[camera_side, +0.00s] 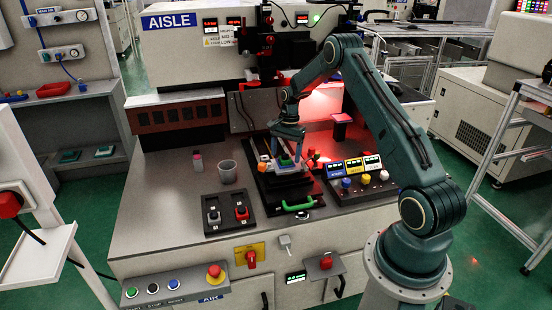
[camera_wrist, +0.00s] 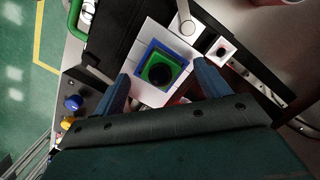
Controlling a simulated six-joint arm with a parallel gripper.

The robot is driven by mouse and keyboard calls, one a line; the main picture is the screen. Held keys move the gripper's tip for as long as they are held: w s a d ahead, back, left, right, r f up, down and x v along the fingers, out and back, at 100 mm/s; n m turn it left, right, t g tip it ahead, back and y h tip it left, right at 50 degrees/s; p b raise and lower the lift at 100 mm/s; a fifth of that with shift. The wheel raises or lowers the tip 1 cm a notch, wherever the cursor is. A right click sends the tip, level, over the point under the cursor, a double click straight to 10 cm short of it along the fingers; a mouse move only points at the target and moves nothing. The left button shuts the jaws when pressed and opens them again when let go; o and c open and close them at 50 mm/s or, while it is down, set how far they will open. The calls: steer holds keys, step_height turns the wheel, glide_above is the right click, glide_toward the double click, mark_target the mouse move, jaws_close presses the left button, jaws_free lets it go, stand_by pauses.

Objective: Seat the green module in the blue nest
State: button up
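In the wrist view the green module (camera_wrist: 158,84), a square with a dark round centre, lies within the outline of the blue nest (camera_wrist: 150,46). Blue shows around several of its sides; I cannot tell how deep it sits. The nest is on a white plate (camera_wrist: 150,97). My gripper (camera_wrist: 162,90) has its two blue-grey fingers spread on either side of the module, with gaps, so it is open and empty. In the side view my gripper (camera_side: 287,150) hangs low over the work plate, and a bit of green and blue shows beneath it.
A green handle (camera_side: 298,205) is at the front of the black fixture. A grey cup (camera_side: 228,172) and a black box with switches (camera_side: 228,214) stand left. Coloured knobs (camera_side: 346,183) and small displays are on the right.

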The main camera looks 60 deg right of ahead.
steer(key=shift+r, duration=0.2)
step_height(320, 180, up, 13)
steer(key=d, duration=0.2)
steer(key=shift+r, duration=0.15)
stand_by(0.5)
stand_by(0.5)
steer(key=s+a+r+n+t+h, duration=0.1)
steer(key=s+a+r+n, duration=0.25)
steer(key=a+r, duration=0.65)
steer(key=s+a+r+n+t+h, duration=0.1)
steer(key=s+a+r+n, duration=0.35)
steer(key=a, duration=0.75)
steer(key=s+a+n+t, duration=0.1)
steer(key=s+a+n, duration=0.4)
steer(key=s, duration=0.4)
steer(key=s+a+r+n+t, duration=0.1)
steer(key=s+a+n+t, duration=0.1)
steer(key=s+a+n, duration=0.3)
steer(key=s+a, duration=0.2)
steer(key=s, duration=0.2)
steer(key=shift+s+t, duration=0.3)
steer(key=shift+s, duration=0.1)
